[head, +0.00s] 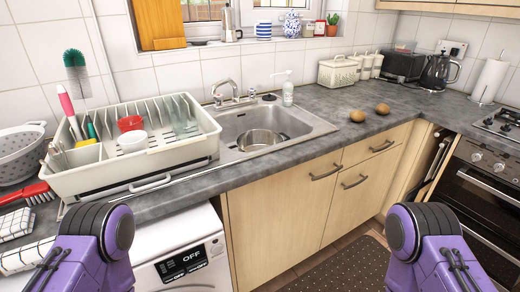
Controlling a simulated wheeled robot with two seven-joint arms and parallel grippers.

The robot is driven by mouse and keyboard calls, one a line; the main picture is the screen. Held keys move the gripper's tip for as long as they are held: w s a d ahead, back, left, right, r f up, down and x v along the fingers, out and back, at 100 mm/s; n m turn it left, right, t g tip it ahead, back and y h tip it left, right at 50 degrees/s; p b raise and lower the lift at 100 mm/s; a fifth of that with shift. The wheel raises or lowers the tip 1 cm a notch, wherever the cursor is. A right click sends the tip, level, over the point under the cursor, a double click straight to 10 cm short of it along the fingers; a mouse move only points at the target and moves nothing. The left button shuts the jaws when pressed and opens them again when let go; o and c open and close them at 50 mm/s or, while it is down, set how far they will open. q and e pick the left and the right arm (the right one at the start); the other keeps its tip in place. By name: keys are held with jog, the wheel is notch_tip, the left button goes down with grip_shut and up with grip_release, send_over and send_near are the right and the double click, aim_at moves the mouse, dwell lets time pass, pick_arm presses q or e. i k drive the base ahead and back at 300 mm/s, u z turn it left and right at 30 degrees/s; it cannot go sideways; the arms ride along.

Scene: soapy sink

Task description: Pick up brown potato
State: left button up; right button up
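Two small brown potatoes lie close together on the grey counter to the right of the sink, in the head view. The nearer brown potato (357,116) is near the counter's front edge. The other brown potato (383,109) is just to its right and slightly farther back. Nothing covers either of them. Purple links of my two arms show at the bottom left and bottom right, well short of the counter by the potatoes. Neither of my grippers is in view.
The sink (268,121) holds a metal pot (262,140). A white dish rack (130,150) fills the left counter (180,186). A soap bottle (288,90) stands behind the sink. A kettle (438,72) is at the back right. Counter around the potatoes is clear.

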aim_at(356, 116)
jog(key=z, duration=0.25)
jog(key=k, duration=0.3)
jog(key=z, duration=0.95)
jog(key=k, duration=1.05)
jog(key=z, duration=0.95)
jog(key=i, duration=1.75)
jog(key=u, duration=0.25)
jog(key=i, duration=1.25)
jog(key=u, duration=1.5)
jog(key=i, duration=0.8)
jog(key=u, duration=0.95)
